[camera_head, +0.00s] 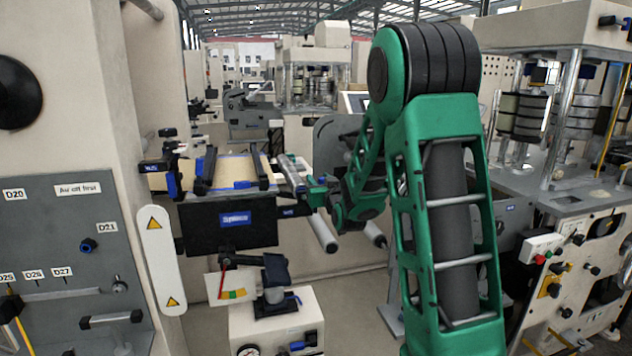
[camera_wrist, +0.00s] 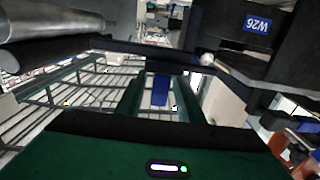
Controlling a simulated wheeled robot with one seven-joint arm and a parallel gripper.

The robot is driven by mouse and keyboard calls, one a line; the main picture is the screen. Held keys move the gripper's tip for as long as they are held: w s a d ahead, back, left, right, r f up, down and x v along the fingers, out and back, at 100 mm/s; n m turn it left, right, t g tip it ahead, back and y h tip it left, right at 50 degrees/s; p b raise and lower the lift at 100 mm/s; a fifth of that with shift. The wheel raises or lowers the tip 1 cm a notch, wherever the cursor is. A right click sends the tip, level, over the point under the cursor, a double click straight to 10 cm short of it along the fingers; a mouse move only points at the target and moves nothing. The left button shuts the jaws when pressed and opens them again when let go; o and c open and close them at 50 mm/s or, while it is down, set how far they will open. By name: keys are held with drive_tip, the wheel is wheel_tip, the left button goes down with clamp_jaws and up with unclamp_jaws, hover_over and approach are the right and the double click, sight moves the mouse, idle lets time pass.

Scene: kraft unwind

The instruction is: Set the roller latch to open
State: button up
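My gripper (camera_head: 314,190) is at the right end of the kraft unwind stand, beside a grey roller (camera_head: 291,174). Its green body fills the bottom of the wrist view, with green bars reaching forward. A small blue piece (camera_wrist: 160,90) shows between these bars, below a dark crossbar (camera_wrist: 150,52). I cannot tell whether this blue piece is the roller latch, nor whether my fingers touch it. A black block labelled W26 (camera_wrist: 256,45) is at the upper right of the wrist view. Its label also shows in the head view (camera_head: 289,211), just left of my gripper. The fingertips are not clear.
A tan web (camera_head: 236,170) lies on the stand, above a dark panel (camera_head: 228,222). A grey cylinder (camera_wrist: 55,22) is close at the upper left of the wrist view. Lower rollers (camera_head: 322,232) stick out below my gripper. A beige column (camera_head: 160,90) stands left.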

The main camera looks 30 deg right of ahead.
drive_tip(key=shift+x, duration=0.8)
clamp_jaws()
